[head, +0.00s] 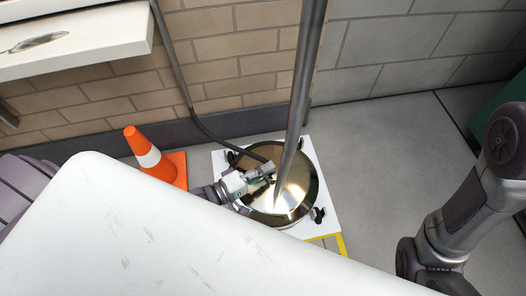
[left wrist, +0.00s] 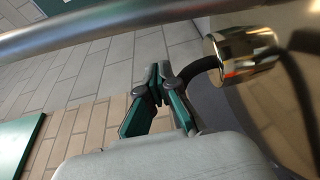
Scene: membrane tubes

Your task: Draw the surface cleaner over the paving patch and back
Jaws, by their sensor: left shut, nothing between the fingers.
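The surface cleaner (head: 298,190) is a round, shiny brass-coloured dome with a long grey metal lance (head: 305,80) rising from it. It sits on a white square board (head: 325,205) on the floor. A yellow-edged strip of paving (head: 343,245) shows at the board's lower right; the rest is hidden behind my white body. My left gripper (head: 268,178) is over the dome's left part, beside the lance. In the left wrist view its fingers (left wrist: 160,82) are shut and empty, with the lance (left wrist: 120,25) crossing beyond them and a brass fitting (left wrist: 243,55) to their right.
An orange and white cone (head: 148,155) stands to the left. A white shelf or drawer (head: 75,40) juts out at the top left. Grey floor (head: 385,165) is clear between the cleaner and my right arm.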

